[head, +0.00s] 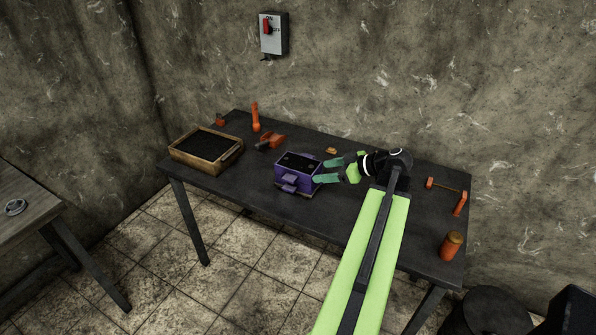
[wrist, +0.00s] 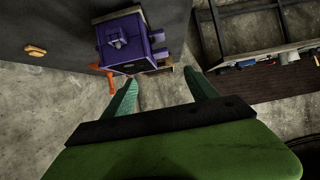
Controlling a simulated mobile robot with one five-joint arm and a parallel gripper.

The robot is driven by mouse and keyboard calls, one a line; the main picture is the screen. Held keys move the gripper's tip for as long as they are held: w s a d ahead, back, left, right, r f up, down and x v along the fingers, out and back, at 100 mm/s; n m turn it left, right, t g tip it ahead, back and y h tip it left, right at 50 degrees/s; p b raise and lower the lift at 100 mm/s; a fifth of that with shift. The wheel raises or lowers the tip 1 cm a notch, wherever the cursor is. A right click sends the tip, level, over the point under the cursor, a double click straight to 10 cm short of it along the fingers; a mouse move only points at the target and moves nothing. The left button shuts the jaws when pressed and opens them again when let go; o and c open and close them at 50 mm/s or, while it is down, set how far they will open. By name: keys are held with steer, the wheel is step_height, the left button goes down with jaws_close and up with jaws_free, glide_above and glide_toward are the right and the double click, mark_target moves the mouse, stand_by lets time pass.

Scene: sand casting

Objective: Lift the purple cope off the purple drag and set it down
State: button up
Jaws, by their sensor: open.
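The purple flask stands on the dark table, with a dark top face and lugs on its sides. Its upper part, the purple cope (head: 312,171), also shows in the wrist view (wrist: 122,32). I cannot clearly make out the seam to the purple drag beneath it. A thin board edge shows under the flask. My gripper (head: 320,170) is open and empty, its two green fingers pointing at the flask's right side. In the wrist view the fingertips (wrist: 160,77) are apart, and the flask lies beyond them toward the upper left. I cannot tell whether a fingertip touches it.
A wooden tray (head: 190,159) of dark sand sits at the table's left. Behind are an orange upright tool (head: 256,117) and an orange scoop (head: 271,140). Orange tools (head: 460,204) and an orange jar (head: 450,246) are at right. Table around the flask's front left is clear.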

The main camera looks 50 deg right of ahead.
steer(key=b, duration=0.4)
glide_toward(289, 176)
steer(key=x, duration=0.3)
steer(key=shift+w+a+f, duration=0.15)
steer(key=shift+w+f, duration=0.05)
steer(key=shift+w, duration=0.05)
steer(key=b+x, duration=0.2)
steer(key=x, duration=0.3)
steer(key=shift+w+f+b, duration=0.1)
steer(key=shift+w+b, duration=0.2)
jaws_close()
